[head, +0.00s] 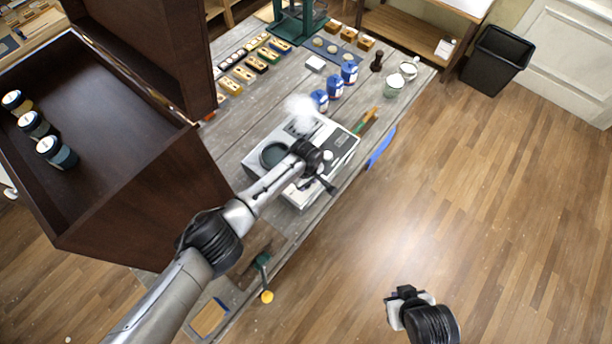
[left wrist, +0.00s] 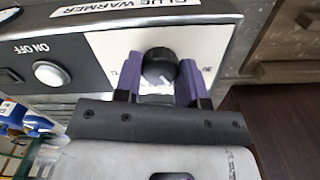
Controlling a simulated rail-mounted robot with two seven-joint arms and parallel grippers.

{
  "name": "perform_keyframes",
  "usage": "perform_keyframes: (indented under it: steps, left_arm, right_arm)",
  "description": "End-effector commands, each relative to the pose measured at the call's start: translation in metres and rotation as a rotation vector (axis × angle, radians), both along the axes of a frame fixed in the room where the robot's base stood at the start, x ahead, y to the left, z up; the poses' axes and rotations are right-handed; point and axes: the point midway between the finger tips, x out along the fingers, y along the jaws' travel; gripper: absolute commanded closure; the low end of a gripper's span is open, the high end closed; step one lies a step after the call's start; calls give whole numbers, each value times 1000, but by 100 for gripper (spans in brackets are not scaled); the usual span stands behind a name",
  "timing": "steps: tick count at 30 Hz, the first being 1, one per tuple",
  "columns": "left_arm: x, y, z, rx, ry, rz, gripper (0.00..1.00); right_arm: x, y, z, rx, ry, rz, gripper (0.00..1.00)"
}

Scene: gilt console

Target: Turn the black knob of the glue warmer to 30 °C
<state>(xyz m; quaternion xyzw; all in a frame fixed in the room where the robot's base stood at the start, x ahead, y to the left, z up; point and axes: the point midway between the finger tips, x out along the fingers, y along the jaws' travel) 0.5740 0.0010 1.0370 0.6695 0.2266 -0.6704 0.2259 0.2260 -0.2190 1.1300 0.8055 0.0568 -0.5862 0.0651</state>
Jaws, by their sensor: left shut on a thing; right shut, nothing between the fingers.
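The glue warmer (head: 345,147) is a white and grey box with a round dark pot in its top. It stands on the grey wooden bench. In the left wrist view its front panel (left wrist: 110,47) shows the label "GLUE WARMER". The black knob (left wrist: 160,66) sits on a pale plate, with a white mark toward its lower edge; a "30" is printed at its right. My left gripper (left wrist: 160,84) has its purple fingers on both sides of the knob, shut on it. In the head view my left arm hides the knob. My right gripper (head: 404,292) is shut and empty over the floor.
A white ON/OFF button (left wrist: 50,74) is left of the knob. A dark wooden cabinet (head: 150,200) with jars rises at left. Brushes (head: 368,118) and a blue strip (head: 381,148) lie near the bench edge.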

Motion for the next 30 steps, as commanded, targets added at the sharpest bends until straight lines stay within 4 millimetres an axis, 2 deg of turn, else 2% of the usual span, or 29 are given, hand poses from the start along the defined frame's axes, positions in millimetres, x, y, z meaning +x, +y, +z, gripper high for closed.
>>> perform_keyframes:
  steps: [3,15,30]
  left_arm:
    - [-1,0,2,-1,4,114,87]
    - [-1,-1,1,1,3,441,87]
    - [0,0,0,1,1,636,87]
  right_arm:
    - [0,0,12,0,0,0,100]
    - [0,1,28,3,0,-2,100]
    - [0,2,34,8,0,-6,100]
